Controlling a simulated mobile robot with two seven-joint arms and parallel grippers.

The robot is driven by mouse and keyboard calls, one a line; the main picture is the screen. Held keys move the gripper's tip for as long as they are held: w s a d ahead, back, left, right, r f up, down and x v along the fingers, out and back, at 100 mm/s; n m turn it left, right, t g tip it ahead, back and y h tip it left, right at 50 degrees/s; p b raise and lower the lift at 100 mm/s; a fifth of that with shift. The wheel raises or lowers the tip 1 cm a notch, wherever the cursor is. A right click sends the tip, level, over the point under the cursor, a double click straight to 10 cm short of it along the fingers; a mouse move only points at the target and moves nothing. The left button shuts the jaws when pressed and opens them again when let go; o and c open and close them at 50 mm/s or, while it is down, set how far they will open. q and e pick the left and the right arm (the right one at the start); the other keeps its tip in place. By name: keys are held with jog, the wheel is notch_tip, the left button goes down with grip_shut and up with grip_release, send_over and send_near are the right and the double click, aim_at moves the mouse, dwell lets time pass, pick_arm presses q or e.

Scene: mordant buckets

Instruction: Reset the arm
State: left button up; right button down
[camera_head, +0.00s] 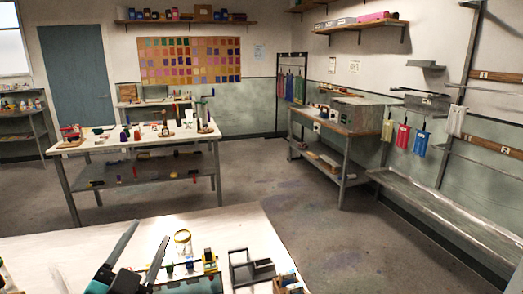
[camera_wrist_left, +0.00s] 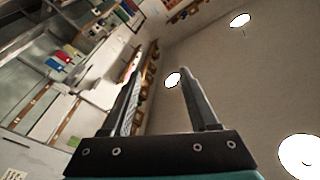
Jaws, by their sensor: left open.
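My left gripper (camera_head: 143,254) comes in from the bottom left of the head view, above the near white table (camera_head: 100,246). Its two long grey fingers are spread apart with nothing between them. In the left wrist view the open fingers (camera_wrist_left: 160,92) point toward the ceiling and upper wall, and the gap between them is empty. My right gripper does not show in either view.
The near table holds a glass jar with a yellow rim (camera_head: 182,240), a grey divided tray (camera_head: 250,269) and small items near my gripper. A second cluttered table (camera_head: 110,140) stands behind. A workbench (camera_head: 340,125) stands right. The floor between is clear.

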pick_arm(q)
jog(key=s+a+f+n+g+y, duration=0.1)
jog(key=s+f+n+g, duration=0.15)
jog(key=f, duration=0.25)
jog(key=s+a+f+n+g+y, duration=0.1)
jog(key=f+g, duration=0.2)
jog(key=f, duration=0.3)
jog(key=s+d+f+n+g+h, duration=0.1)
jog(key=s+d+f+g, duration=0.3)
jog(key=s+f, duration=0.45)
jog(key=s+d+f+n+g+h, duration=0.1)
jog(key=s+d+f+g, duration=0.1)
jog(key=s+f+g, duration=0.65)
jog(key=s+f+b, duration=0.3)
jog(key=f+b, duration=0.3)
jog(key=f, duration=2.1)
jog(key=s+a+f+b, duration=0.3)
jog(key=s+f+b, duration=0.2)
jog(key=s+f, duration=1)
notch_tip(320, 180, down, 4)
jog(key=shift+s+r+m+b, duration=0.2)
jog(key=shift+s+m+b, duration=0.15)
jog(key=shift+m, duration=0.1)
jog(key=shift+a, duration=0.1)
jog(key=shift+c, duration=0.8)
jog(key=shift+s, duration=0.1)
jog(key=shift+s, duration=0.1)
